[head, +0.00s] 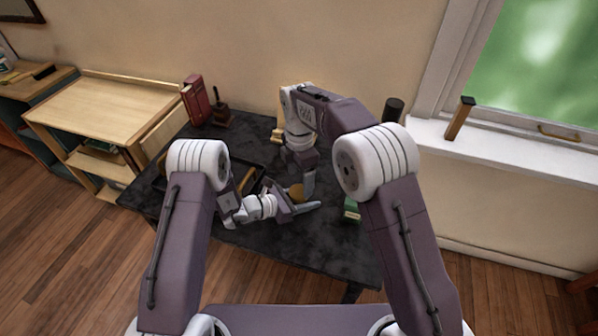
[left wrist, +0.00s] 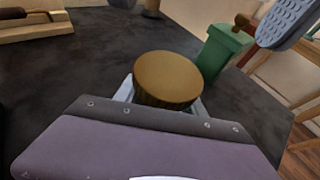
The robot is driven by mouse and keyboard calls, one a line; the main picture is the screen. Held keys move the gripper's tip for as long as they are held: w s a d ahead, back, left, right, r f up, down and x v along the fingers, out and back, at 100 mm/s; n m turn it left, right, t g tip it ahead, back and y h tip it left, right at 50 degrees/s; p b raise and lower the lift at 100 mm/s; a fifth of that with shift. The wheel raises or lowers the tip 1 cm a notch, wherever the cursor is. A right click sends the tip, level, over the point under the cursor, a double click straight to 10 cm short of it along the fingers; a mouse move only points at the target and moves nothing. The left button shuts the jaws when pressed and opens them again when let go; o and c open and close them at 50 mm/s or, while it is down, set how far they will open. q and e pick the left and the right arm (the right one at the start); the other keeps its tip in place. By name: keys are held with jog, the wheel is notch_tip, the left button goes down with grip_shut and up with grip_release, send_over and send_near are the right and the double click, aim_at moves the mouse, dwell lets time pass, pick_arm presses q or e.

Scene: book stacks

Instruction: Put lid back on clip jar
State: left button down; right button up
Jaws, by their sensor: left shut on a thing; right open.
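A round thing with a flat brown top (left wrist: 168,78), which looks like the lid, stands between my left gripper's fingers in the left wrist view. Its side looks dark and ribbed; I cannot tell how much of the jar is under it. In the head view it is a small brown patch (head: 296,191). My left gripper (head: 300,207) is low over the table and shut on this thing. My right gripper (head: 309,182) points down close beside it in the head view and is open. One of its ribbed fingers shows in the left wrist view's top right corner.
A green box (left wrist: 221,53) stands beyond the brown top, and also shows in the head view (head: 351,208). A dark tray (head: 262,160) lies behind my left arm. Red books (head: 196,101) stand at the back left. The dark table's front (head: 320,245) is clear.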

aim_at(299, 192)
jog(key=n, duration=0.2)
jog(key=r+n, duration=0.1)
jog(key=shift+r+n, duration=0.2)
jog(key=shift+n, duration=0.2)
jog(key=shift+w+a+r+n, duration=0.15)
jog(key=shift+w+r+n, duration=0.1)
jog(key=shift+r+n, duration=0.25)
jog(key=shift+f, duration=4)
jog(key=c, duration=1.4)
jog(key=m, duration=0.7)
jog(key=shift+c, duration=0.2)
